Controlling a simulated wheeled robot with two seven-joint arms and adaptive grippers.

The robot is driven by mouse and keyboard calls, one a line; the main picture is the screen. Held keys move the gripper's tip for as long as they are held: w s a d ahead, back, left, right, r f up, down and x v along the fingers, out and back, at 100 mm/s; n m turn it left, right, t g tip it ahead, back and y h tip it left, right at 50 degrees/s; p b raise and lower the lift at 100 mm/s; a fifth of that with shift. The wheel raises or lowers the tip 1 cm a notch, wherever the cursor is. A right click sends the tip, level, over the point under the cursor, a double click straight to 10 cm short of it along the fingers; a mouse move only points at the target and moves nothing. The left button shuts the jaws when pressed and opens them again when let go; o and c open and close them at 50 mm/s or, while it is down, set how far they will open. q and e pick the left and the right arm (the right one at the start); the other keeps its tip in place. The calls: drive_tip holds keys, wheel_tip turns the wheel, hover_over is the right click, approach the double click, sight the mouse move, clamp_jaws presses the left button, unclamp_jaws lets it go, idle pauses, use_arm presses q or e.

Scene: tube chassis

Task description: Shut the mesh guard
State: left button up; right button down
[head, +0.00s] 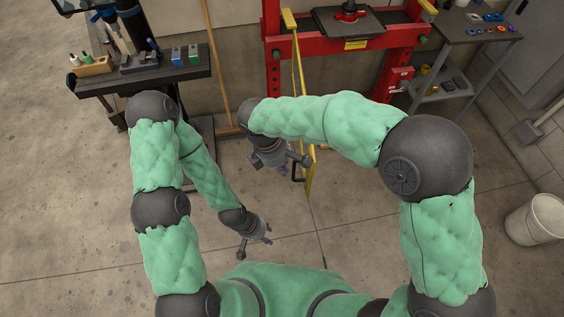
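The mesh guard (309,175) is a narrow yellow frame, seen almost edge-on. It stands open, swung out from the left side of the red press (274,80) toward me. A dark handle (296,172) shows near its outer edge. My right gripper (282,168) is just left of the guard's outer end, close to the handle; I cannot tell if they touch. Its fingers look spread, and my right arm hides part of the guard. My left gripper (256,248) is lower, over bare floor, with its fingers apart and empty.
A dark workbench (143,77) with small tools stands at the left, and a broom (214,70) leans beside it. A grey side table (455,50) stands right of the press. A white bucket (535,220) is at the far right. Floor before the press is clear.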

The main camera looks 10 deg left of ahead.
drive_tip(key=d+f+b, duration=0.2)
drive_tip(key=d+f, duration=0.2)
drive_tip(key=d, duration=0.1)
drive_tip(key=shift+w, duration=0.45)
